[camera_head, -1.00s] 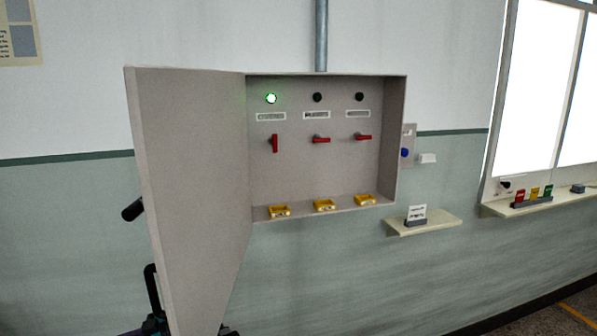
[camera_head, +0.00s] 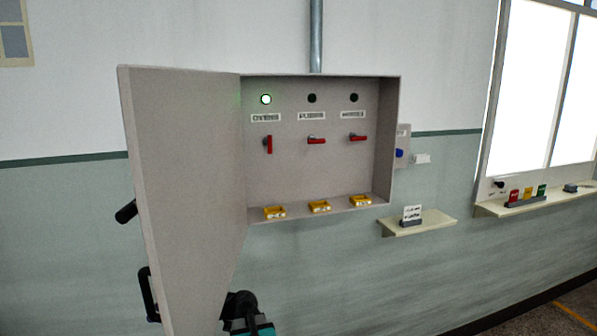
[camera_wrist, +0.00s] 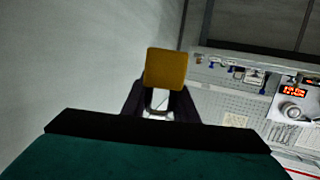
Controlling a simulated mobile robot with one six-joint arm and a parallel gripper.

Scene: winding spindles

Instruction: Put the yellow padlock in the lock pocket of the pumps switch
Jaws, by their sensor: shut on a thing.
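The yellow padlock (camera_wrist: 166,68) is in the wrist view, its body past the fingertips and its shackle between the fingers. My gripper (camera_wrist: 159,98) is shut on it. The head view does not show the gripper or padlock. There, the open grey cabinet holds three red-handled switches. The pumps switch (camera_head: 316,141) is the middle one, its handle horizontal and the lamp above it dark. Three yellow pockets sit along the cabinet's bottom ledge; the middle pocket (camera_head: 319,206) is below the pumps switch.
The cabinet door (camera_head: 185,180) stands open at the left, with part of my arm by its lower edge. The left switch's lamp (camera_head: 266,99) glows green. A small shelf (camera_head: 430,222) with a card is right of the cabinet; a window sill (camera_head: 535,203) holds coloured items.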

